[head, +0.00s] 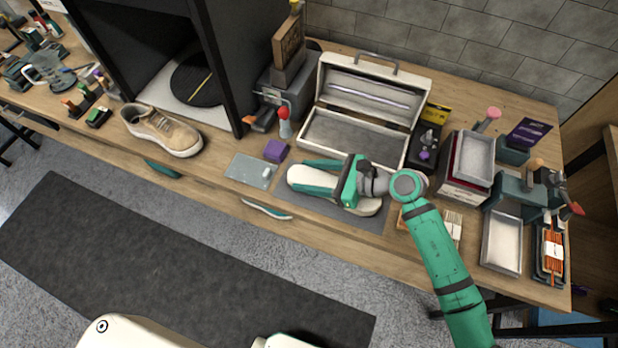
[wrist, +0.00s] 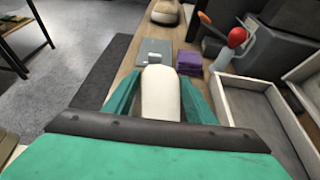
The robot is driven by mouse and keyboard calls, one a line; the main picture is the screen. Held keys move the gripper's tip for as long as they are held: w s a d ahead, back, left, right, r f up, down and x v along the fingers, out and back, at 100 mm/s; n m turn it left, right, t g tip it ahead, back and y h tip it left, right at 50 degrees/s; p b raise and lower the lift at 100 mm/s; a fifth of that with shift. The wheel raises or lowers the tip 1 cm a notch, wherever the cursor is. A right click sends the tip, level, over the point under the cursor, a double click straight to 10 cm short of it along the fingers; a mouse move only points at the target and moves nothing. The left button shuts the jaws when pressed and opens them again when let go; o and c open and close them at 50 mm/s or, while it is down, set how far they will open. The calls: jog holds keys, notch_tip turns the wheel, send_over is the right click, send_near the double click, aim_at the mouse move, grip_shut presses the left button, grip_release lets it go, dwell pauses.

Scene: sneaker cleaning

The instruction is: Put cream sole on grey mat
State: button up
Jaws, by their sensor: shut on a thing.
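The cream sole (head: 310,181) is a long pale shape lying lengthwise under my gripper (head: 318,177), over the grey mat (head: 330,218). Its heel end shows past the gripper's right side. My gripper's green fingers are shut on the sole, one along each long side. In the wrist view the sole (wrist: 160,92) runs forward between the fingers of my gripper (wrist: 160,98). The gripper body hides the sole's middle. I cannot tell whether its underside touches the mat.
An open cream toolbox (head: 350,135) stands behind the mat. A tan sneaker (head: 162,130) is farther left. Trays (head: 502,242) crowd the right.

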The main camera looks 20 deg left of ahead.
jog(key=shift+f, duration=1)
jog(key=o, duration=1.1)
jog(key=shift+o, duration=0.2)
jog(key=shift+d+r, duration=0.1)
jog(key=v, duration=1.1)
jog(key=shift+d+r, duration=0.15)
jog(key=shift+d, duration=0.25)
jog(key=shift+s, duration=0.1)
